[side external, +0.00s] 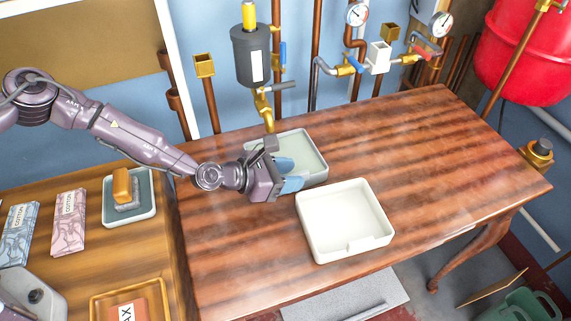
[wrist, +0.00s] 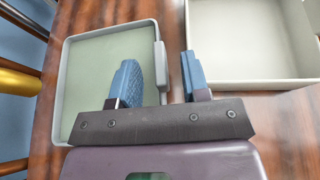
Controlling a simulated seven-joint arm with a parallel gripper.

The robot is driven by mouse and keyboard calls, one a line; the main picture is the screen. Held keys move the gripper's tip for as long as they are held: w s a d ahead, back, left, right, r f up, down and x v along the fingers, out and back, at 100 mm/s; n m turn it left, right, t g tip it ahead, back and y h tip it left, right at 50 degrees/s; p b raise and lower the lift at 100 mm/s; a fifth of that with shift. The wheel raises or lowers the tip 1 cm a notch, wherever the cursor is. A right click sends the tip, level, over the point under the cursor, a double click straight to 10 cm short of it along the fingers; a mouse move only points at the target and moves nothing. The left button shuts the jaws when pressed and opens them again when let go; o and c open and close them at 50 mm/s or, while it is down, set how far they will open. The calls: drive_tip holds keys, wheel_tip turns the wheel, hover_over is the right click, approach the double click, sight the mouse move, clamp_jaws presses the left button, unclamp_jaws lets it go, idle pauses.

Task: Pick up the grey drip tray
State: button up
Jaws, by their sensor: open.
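The grey drip tray (side external: 306,148) is a shallow, pale grey-green rectangular tray on the wooden table, below the brass tap. My gripper (side external: 289,173) is at its near side and hides part of it in the side view. In the wrist view the tray (wrist: 88,62) fills the left, with a small raised tab on its right rim. My gripper (wrist: 159,62) is open there. One blue finger is over the tray's inside and the other is outside its right rim, so the rim lies between them. I cannot tell whether either finger touches it.
An empty cream tray (side external: 343,218) stands close by on the near side. A brass tap (side external: 265,108) under a dark canister (side external: 252,55) hangs just behind the drip tray. The right of the table (side external: 430,150) is clear. A side bench at left holds boxes and a small tray.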

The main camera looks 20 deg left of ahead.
clamp_jaws()
drive_tip(key=shift+w, duration=0.1)
idle(0.3)
